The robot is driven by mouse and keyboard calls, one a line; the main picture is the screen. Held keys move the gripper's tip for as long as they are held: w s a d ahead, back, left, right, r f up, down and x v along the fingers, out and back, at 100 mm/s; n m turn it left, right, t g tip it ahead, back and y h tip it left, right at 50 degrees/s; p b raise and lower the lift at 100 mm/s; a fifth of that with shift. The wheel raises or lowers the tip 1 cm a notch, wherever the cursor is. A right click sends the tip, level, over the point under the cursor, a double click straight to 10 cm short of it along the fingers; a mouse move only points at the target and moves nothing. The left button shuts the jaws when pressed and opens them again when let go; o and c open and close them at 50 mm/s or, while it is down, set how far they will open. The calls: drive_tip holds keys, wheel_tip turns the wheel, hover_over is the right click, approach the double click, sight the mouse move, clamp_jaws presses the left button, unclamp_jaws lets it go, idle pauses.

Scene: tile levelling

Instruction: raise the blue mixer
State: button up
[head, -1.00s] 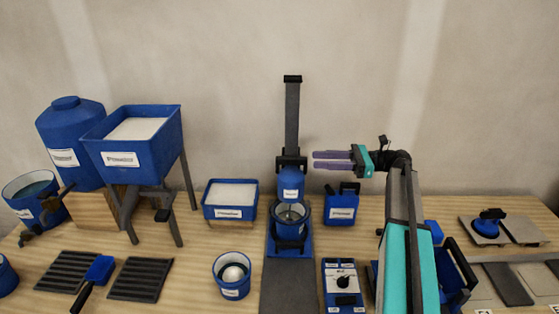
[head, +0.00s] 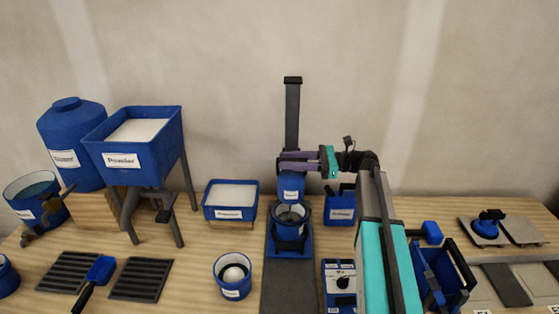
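The blue mixer (head: 291,188) is a blue motor head with a white label, mounted on a dark upright column (head: 292,115). It hangs low, with its lower end at the mouth of a blue bucket (head: 290,230). My gripper (head: 284,160) has two purple fingers pointing left, one above the other, at the dark bracket just above the blue head. A gap shows between the fingers, about as wide as before. They overlap the bracket and hide part of it; whether they touch it cannot be told.
A blue jug (head: 341,206) stands right of the bucket, under my gripper. A control box (head: 340,285) is in front. A white-filled tray (head: 231,212) and a hopper (head: 133,164) stand left. A blue crate (head: 440,275) is beside my arm. The wall above is clear.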

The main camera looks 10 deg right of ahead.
sight(279, 159)
drive_tip(key=shift+w+a, duration=0.15)
drive_tip(key=shift+a, duration=0.65)
drive_tip(key=shift+w+a, duration=0.15)
drive_tip(key=shift+a, duration=0.65)
clamp_jaws()
